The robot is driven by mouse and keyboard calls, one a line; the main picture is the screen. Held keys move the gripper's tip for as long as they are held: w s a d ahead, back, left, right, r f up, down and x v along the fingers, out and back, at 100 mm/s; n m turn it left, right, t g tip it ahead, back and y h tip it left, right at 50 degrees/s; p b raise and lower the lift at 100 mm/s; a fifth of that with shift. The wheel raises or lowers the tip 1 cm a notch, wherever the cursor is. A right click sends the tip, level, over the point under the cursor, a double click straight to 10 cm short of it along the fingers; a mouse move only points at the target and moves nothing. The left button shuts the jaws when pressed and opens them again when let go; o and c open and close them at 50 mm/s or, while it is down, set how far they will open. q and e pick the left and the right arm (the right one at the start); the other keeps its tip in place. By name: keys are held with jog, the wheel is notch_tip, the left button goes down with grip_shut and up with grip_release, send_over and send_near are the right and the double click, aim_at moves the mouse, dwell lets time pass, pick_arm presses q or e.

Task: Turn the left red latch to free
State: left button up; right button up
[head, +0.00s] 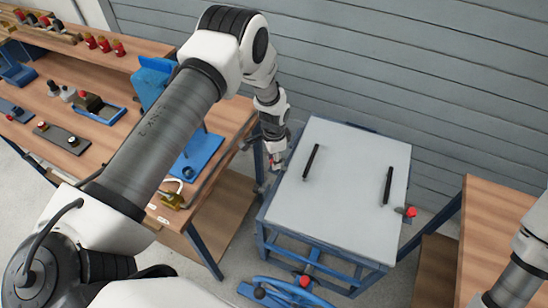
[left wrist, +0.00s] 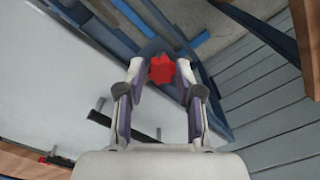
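The left red latch is a red star-shaped knob (left wrist: 161,68) at the side of the blue-framed table. My left gripper (left wrist: 161,72) is open, with its two fingers on either side of the knob in the left wrist view. I cannot tell whether either finger touches it. In the head view my left gripper (head: 274,160) is at the left edge of the grey-topped table (head: 340,215), and it mostly hides the left latch. The right red latch (head: 411,211) sticks out from the table's right edge. My right gripper is out of view.
Two black bar handles (head: 311,162) (head: 388,185) stand on the grey top. A wooden bench (head: 100,70) with blue fixtures is close on the left, and another wooden table (head: 500,230) is on the right. A grey slatted wall (head: 430,80) stands behind.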

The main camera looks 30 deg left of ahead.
pick_arm(q)
jog(key=shift+f, duration=0.1)
grip_shut()
jog(key=shift+s+f+n+b, duration=0.1)
jog(key=shift+n+b, duration=0.2)
jog(key=shift+n, duration=0.1)
jog(key=n+b, duration=0.1)
jog(key=n, duration=0.1)
jog(key=shift+f+n, duration=0.1)
jog(key=shift+n, duration=0.3)
jog(key=n+b, duration=0.1)
jog(key=n, duration=0.2)
jog(key=shift+n+b, duration=0.3)
jog(key=shift+b, duration=0.1)
jog(key=n+b, duration=0.1)
jog(key=n, duration=0.4)
jog(key=shift+d, duration=0.1)
jog(key=n+b, duration=0.1)
jog(key=n, duration=0.4)
jog(key=shift+n, duration=0.4)
